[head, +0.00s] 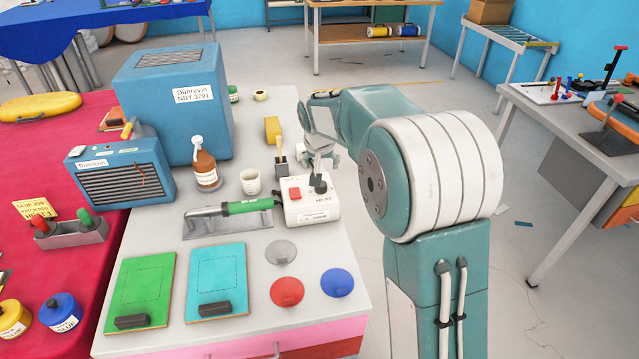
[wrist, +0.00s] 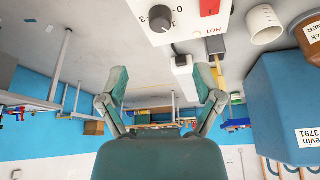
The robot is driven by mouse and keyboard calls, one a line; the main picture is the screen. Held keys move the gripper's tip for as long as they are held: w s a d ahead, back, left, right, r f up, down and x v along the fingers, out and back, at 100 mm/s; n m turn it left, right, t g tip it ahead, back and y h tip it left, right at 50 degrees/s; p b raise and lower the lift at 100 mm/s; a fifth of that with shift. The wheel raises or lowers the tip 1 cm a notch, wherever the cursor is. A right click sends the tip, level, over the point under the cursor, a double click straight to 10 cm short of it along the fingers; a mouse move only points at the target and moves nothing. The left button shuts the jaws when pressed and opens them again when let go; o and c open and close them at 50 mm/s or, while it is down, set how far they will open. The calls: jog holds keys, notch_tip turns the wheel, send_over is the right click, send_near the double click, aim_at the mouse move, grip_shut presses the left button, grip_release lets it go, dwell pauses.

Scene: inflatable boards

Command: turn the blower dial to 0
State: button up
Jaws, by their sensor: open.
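The blower control box (head: 312,211) is white and stands near the right edge of the grey bench top. It carries a black dial (head: 319,183), a red switch (head: 295,193) and the word HEAT. In the wrist view the dial (wrist: 160,18) shows at the top edge, with a printed scale and a 3 beside it. I cannot tell which number it points to. My gripper (head: 321,163) is just above and behind the dial in the head view. In the wrist view my gripper (wrist: 161,84) has its fingers wide apart, with nothing between them.
A green-handled hot-air tool (head: 240,208) lies left of the box. A brush in a grey holder (head: 281,166), a white cup (head: 250,182) and a brown bottle (head: 205,168) stand nearby. Coloured discs (head: 287,292) and boards lie in front. A blue case (head: 172,100) stands behind left.

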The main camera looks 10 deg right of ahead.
jog(key=x, duration=1)
jog(key=shift+w+f, duration=0.25)
jog(key=shift+w, duration=0.1)
jog(key=shift+w+d+f, duration=0.1)
jog(key=shift+w+f, duration=0.15)
jog(key=shift+f, duration=0.3)
jog(key=c, duration=1.1)
